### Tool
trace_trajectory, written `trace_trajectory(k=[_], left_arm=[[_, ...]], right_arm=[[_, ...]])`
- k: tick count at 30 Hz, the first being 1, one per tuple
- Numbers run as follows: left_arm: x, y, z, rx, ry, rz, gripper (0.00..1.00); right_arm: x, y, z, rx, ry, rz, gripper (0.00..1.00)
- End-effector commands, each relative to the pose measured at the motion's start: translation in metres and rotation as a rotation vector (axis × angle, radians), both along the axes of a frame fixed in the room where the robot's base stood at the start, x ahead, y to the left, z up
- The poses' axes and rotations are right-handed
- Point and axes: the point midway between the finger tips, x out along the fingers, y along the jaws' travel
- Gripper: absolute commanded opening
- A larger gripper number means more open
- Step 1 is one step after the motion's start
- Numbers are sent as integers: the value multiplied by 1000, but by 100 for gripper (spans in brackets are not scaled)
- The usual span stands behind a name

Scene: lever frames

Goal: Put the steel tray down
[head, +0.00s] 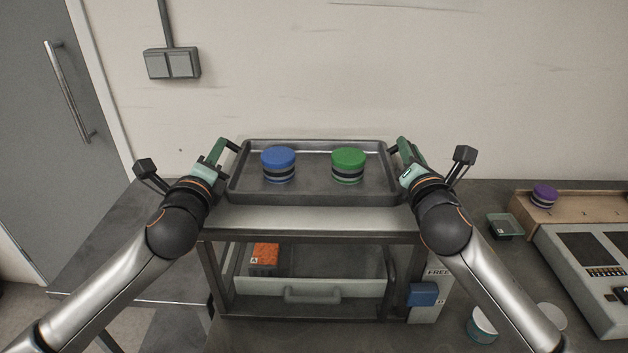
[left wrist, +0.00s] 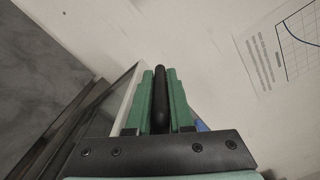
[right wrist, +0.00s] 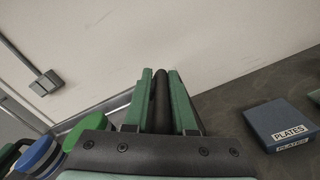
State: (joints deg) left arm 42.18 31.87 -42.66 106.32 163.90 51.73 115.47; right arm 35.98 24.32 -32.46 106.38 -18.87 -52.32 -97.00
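The steel tray (head: 312,194) is a dark grey rimmed tray, level, at the top of a metal rack (head: 310,218). I cannot tell whether it touches the rack top or hangs just above it. A blue-lidded round container (head: 278,164) and a green-lidded one (head: 348,165) stand upright on it. My left gripper (head: 226,150) is at the tray's left end, shut on its dark handle, which shows between the green fingers in the left wrist view (left wrist: 161,100). My right gripper (head: 400,150) is at the right end, shut on the other handle, seen in the right wrist view (right wrist: 160,102).
Under the rack top, an orange box (head: 265,257) sits by a drawer front with a handle (head: 312,295). At right are a blue block (head: 423,294), a small green tray (head: 505,227), a purple-lidded container (head: 544,196) and a grey device (head: 585,270). The wall is close behind.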

Motion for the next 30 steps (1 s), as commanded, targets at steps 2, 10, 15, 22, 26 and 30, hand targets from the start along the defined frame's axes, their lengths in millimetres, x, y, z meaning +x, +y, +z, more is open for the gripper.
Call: trace_trajectory(k=[2,10,15,22,26,30], left_arm=[[0,-1,1,-1,0,-2,29],[0,0,1,0,-1,-1,49],[-1,0,1,1,0,0,49],[-21,1,0,0,1,-2,49],[-45,1,0,-1,2,-3,49],[-72,2,0,0,2,-2,49]], right_arm=[[-1,2,1,1,1,6,32],[0,0,1,1,2,0,52],[0,0,0,1,2,-1,52],[0,-1,0,1,2,-2,52],[0,-1,0,1,2,-2,52],[0,-1,1,1,2,-2,52]])
